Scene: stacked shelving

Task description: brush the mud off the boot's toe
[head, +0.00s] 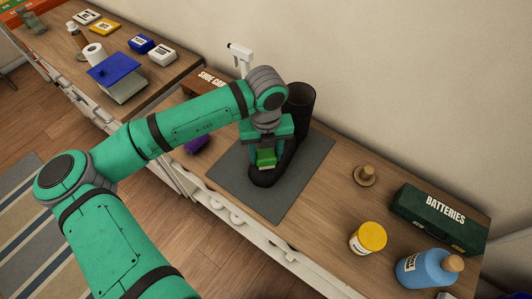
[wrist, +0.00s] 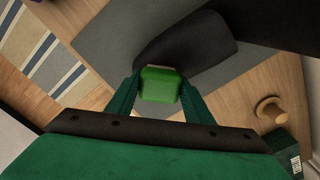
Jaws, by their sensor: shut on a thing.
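The dark boot (head: 300,103) stands on a grey mat (head: 278,199), its toe towards the front of the shelf. My gripper (head: 265,155) is above the boot's toe, shut on a green brush (head: 265,158). In the wrist view the green brush (wrist: 160,85) sits between the two fingers, and its far end overlaps the dark toe (wrist: 188,42). The brush looks to be at or just over the toe; I cannot tell whether it touches.
Right of the mat are a wooden knob-like piece (head: 365,175), a yellow-lidded jar (head: 368,238), a blue bottle (head: 425,268) and a dark green batteries box (head: 438,217). A brown shoe care box (head: 205,82) and a purple item (head: 197,144) lie left. A wall stands behind.

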